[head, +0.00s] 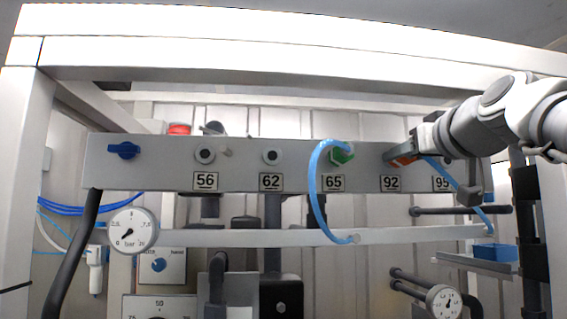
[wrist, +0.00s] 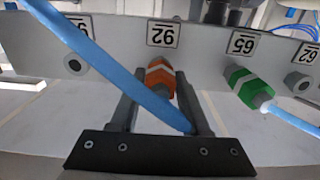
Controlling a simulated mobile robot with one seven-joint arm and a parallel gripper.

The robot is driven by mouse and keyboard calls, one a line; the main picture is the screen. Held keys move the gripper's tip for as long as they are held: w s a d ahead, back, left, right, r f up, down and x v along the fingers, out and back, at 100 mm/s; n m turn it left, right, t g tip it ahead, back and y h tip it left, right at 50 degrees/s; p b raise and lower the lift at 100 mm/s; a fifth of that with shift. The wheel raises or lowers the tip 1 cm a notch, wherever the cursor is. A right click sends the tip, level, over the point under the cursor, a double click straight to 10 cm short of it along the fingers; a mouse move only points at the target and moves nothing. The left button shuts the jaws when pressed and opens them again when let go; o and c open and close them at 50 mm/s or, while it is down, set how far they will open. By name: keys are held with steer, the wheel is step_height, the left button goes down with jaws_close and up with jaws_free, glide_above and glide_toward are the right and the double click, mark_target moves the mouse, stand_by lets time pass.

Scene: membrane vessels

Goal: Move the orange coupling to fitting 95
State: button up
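The orange coupling (wrist: 160,78), with a white band, sits on the panel at fitting 92 in the wrist view, where the picture is upside down. A blue hose (wrist: 105,65) runs across in front of it. My gripper (wrist: 155,88) is open, with one finger on each side of the coupling and small gaps showing. In the head view my gripper (head: 398,155) is at fitting 92 and mostly hides the coupling (head: 403,161).
A green coupling (head: 341,156) with a looping blue hose (head: 313,185) is on fitting 65. Fittings 62 (head: 272,156) and 56 (head: 205,155) are bare. A blue knob (head: 123,150) is at the panel's left. A rail (head: 290,238) runs below.

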jaws_close()
steer(key=shift+s+f, duration=0.1)
steer(key=shift+s+d+b, duration=0.1)
steer(key=shift+s+b, duration=0.7)
steer(key=shift+s, duration=2.1)
step_height(320, 180, down, 3)
steer(key=b, duration=0.3)
steer(key=shift+s+d, duration=0.1)
